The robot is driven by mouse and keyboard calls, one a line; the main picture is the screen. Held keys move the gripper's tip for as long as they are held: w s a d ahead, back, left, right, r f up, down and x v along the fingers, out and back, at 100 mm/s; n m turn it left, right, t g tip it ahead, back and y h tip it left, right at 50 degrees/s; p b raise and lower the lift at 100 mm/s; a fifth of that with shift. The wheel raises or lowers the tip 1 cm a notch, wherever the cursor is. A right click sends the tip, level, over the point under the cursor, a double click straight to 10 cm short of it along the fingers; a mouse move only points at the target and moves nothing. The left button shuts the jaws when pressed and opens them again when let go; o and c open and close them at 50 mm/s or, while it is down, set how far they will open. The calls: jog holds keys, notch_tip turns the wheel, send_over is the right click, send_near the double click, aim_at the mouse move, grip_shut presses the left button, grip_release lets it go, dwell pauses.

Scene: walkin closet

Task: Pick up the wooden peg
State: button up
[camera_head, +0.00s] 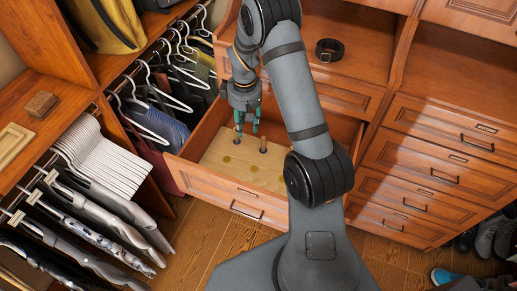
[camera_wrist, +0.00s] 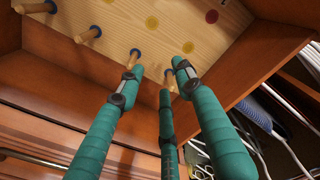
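A pale wooden board (camera_head: 215,152) with coloured dots lies in the open drawer. In the wrist view, several wooden pegs stand in a row from blue-ringed spots on the board (camera_wrist: 165,14). One peg (camera_wrist: 88,34) is left of my fingers, and another (camera_wrist: 169,76) shows among the fingertips. In the head view a brown peg (camera_head: 263,145) stands just right of my fingers. My gripper (camera_head: 246,128) points down over the board; its three teal fingers are spread in the wrist view (camera_wrist: 162,82). I cannot tell whether any finger touches a peg. Nothing appears held.
The drawer's front wall (camera_head: 228,195) and side walls rise around the board. Hanging clothes (camera_head: 165,120) are close on the left. A coiled dark belt (camera_head: 329,50) lies on the shelf behind. Closed drawers (camera_head: 430,170) stand on the right.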

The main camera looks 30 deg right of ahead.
send_over(264, 136)
jog(key=a, duration=0.1)
notch_tip(264, 136, down, 5)
jog(key=f, duration=0.3)
jog(key=shift+s+d+f+p, duration=0.15)
jog(key=shift+s+f+p, duration=0.15)
jog(key=shift+w+d+f+p, duration=0.15)
jog(key=shift+f+p, duration=0.45)
jog(key=shift+f, duration=0.75)
jog(key=shift+w+d+f+p, duration=0.15)
jog(key=shift+f+p, duration=0.45)
jog(key=shift+f, duration=1.1)
jog(key=c, duration=0.4)
grip_shut()
